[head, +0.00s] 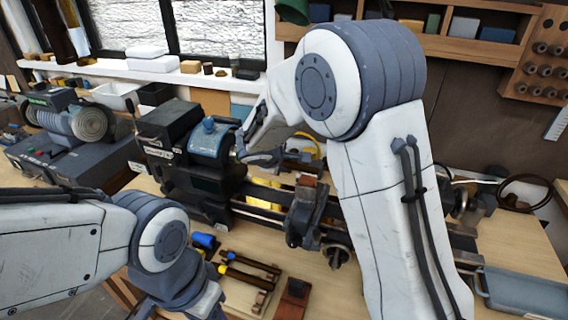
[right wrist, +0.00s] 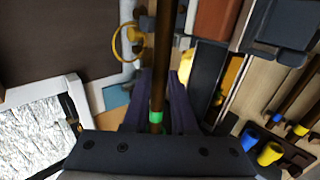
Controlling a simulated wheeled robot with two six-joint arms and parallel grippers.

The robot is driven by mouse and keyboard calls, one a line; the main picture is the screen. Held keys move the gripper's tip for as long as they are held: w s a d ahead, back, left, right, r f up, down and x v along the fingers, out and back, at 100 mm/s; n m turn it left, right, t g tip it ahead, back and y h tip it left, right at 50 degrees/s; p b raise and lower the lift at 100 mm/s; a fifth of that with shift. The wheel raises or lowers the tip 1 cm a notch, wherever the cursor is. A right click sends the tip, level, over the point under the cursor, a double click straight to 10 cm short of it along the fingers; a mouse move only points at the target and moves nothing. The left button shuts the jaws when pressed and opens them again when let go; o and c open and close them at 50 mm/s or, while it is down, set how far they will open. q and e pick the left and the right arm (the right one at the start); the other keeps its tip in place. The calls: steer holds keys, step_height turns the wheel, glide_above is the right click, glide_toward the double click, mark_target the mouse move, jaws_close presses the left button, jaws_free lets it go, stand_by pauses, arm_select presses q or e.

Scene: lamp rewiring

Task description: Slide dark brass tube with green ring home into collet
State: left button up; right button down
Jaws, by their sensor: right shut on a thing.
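The dark brass tube (right wrist: 162,50) runs upright through the right wrist view, from the top edge down between the fingers of my right gripper (right wrist: 165,88). Its green ring (right wrist: 156,117) shows close to the gripper body. The gripper is shut on the tube. In the head view my right gripper (head: 262,157) is at the right side of the lathe headstock (head: 180,150), close to its blue housing (head: 211,138). The collet mouth is hidden there, so I cannot tell how far in the tube sits. My left arm enters at lower left; its fingers are outside the picture.
The lathe's carriage (head: 306,212) stands on the bed right of the headstock. Blue- and yellow-handled tools (head: 245,270) lie on the bench in front. A grey tray (head: 525,292) is at lower right. A second machine (head: 75,125) stands at left.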

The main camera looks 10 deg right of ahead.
steer(key=shift+b, duration=0.3)
steer(key=shift+w+a, duration=0.45)
steer(key=shift+a, duration=0.25)
steer(key=shift+w+a, duration=0.45)
steer(key=shift+a, duration=0.2)
stand_by(0.5)
steer(key=c, duration=0.6)
jaws_free()
steer(key=shift+c, duration=0.2)
steer(key=b+v, duration=0.2)
steer(key=v, duration=0.8)
steer(key=s+a+f+m+g+y, duration=0.1)
steer(key=s+f+g+y, duration=0.1)
steer(key=s, duration=0.9)
steer(key=s+a+f+m+g+y+b, duration=0.1)
steer(key=s+f+g+y, duration=0.1)
steer(key=s, duration=0.9)
steer(key=s+a+f+m+g+y, duration=0.2)
steer(key=s+f, duration=0.4)
steer(key=s, duration=0.5)
steer(key=shift+g, duration=0.8)
